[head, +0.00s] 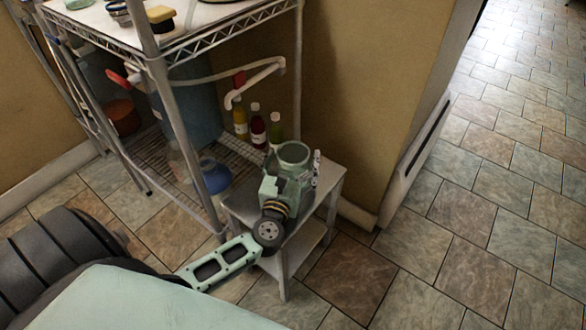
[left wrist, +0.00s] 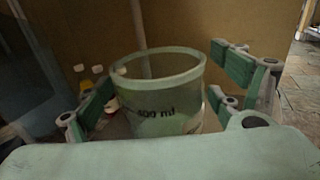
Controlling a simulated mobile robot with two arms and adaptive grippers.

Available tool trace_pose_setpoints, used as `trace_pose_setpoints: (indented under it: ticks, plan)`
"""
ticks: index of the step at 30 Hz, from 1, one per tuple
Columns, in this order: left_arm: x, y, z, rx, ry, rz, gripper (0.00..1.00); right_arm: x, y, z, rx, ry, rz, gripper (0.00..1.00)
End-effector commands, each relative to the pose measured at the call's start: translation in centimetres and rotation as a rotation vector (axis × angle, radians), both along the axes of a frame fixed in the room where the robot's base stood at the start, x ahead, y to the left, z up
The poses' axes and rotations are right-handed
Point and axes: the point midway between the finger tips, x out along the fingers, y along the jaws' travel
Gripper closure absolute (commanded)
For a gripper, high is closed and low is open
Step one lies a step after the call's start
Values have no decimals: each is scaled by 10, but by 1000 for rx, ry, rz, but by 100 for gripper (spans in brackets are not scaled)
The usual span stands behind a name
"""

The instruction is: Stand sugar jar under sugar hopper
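A clear, greenish jar (head: 294,156) stands upright on a small grey side table (head: 240,208). In the left wrist view the jar (left wrist: 160,88) fills the middle, with an "ml" mark on its side and an open top. My left gripper (head: 293,172) is at the table with its fingers spread on both sides of the jar. In the left wrist view the left gripper (left wrist: 165,95) shows room beside the jar, at least on the right. My right gripper is not in view. I cannot make out a sugar hopper for certain.
A wire rack (head: 180,112) stands left of the table, with a blue bucket (head: 190,105) inside. A white pipe (head: 255,78) reaches out from it. Several bottles (head: 258,128) stand behind the table. A wall corner (head: 375,100) is close on the right; tiled floor (head: 480,190) lies clear beyond.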

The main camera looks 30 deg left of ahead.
Motion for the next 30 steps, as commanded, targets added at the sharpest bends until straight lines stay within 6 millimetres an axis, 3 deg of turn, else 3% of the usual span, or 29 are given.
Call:
trace_pose_setpoints:
  ticks: [20, 30]
  plan:
    - [0, 0, 1, 1, -2, 0, 76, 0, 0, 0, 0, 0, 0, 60]
    - [0, 0, 11, -1, -3, 0, 76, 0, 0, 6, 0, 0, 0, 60]
